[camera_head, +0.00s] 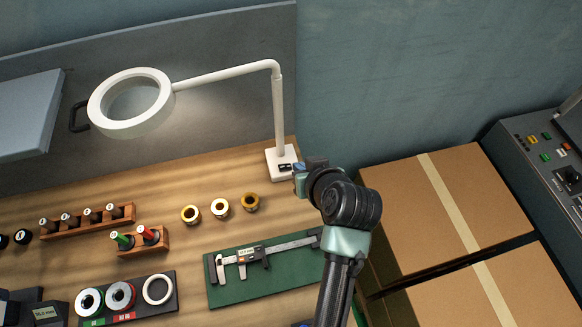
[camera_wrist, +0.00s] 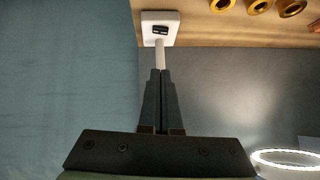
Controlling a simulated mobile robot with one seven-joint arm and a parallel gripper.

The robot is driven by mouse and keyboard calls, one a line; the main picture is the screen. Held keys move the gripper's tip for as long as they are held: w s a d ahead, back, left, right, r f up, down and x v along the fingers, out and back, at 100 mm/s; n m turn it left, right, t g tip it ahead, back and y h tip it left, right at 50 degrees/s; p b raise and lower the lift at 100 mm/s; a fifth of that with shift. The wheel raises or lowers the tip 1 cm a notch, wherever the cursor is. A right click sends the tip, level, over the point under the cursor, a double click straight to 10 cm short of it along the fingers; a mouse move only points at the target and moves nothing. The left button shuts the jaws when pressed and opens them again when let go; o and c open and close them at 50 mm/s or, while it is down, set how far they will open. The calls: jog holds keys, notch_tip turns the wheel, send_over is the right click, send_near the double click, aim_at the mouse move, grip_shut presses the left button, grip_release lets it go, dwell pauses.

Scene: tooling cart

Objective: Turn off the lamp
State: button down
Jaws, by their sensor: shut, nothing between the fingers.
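The white lamp (camera_head: 278,110) stands at the back right of the wooden bench, with an arm reaching left to a ring head (camera_head: 102,112). The ring glows in the wrist view (camera_wrist: 290,153), and light falls on the back panel. Its square white base (camera_head: 273,158) carries a small black switch (camera_head: 285,167), also visible in the wrist view (camera_wrist: 160,30). My gripper (camera_head: 298,178) is just right of and in front of the base. In the wrist view my gripper (camera_wrist: 160,73) is shut and empty, its tips pointing towards the base. Whether it touches anything is unclear.
Several brass rings (camera_head: 220,208) sit left of my gripper. A caliper (camera_head: 262,254) lies on a green mat (camera_head: 225,291). A wooden holder with plug gauges (camera_head: 141,243) stands further left. Cardboard boxes (camera_head: 405,205) fill the right side. A control panel (camera_head: 540,150) is at far right.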

jog(key=shift+w+a+r+y, duration=0.1)
jog(key=shift+w+a+y, duration=0.1)
jog(key=shift+w+y, duration=0.15)
jog(key=shift+s, duration=0.15)
send_over(285, 168)
jog(key=s, duration=0.2)
jog(key=f, duration=0.6)
jog(key=shift+w+d+f+p, duration=0.1)
jog(key=shift+w+f+p, duration=0.1)
jog(key=shift+f+p, duration=0.15)
jog(key=shift+a+f+p, duration=0.25)
jog(key=shift+f+p, duration=0.05)
jog(key=shift+f, duration=0.85)
jog(key=shift+a+f, duration=0.15)
jog(key=shift+f, duration=0.8)
